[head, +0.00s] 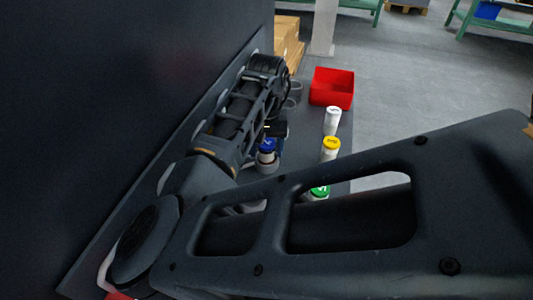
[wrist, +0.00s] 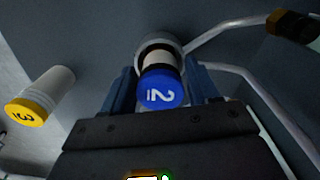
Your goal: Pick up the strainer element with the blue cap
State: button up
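In the head view the blue cap (head: 267,145) shows beside the end of my arm. My gripper (wrist: 163,85) is at the element, with one blue-grey finger on each side of it. The fingers look open, with the element between them. Whether either finger touches it is hard to tell. In the head view my gripper is mostly hidden behind my arm.
A white-capped one (head: 332,119) stands near a red bin (head: 332,88). A dark wall (head: 130,90) rises at left. Pale curved tubes (wrist: 235,28) run close by.

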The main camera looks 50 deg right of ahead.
jog(key=c, duration=0.9)
jog(key=shift+r, duration=0.5)
jog(key=r, duration=0.3)
jog(key=shift+s+d+r, duration=0.1)
jog(key=shift+d+r, duration=0.1)
jog(key=shift+d, duration=0.15)
jog(key=d+r+p, duration=0.1)
jog(key=d+r, duration=0.2)
jog(key=r, duration=0.1)
jog(key=s+d+r+p, duration=0.1)
jog(key=d+r, duration=0.2)
jog(key=d, duration=0.1)
jog(key=s+d+r+p, duration=0.1)
jog(key=d+r+p, duration=0.1)
jog(key=d+r, duration=0.1)
jog(key=shift+d+r, duration=0.4)
jog(key=shift+r, duration=0.45)
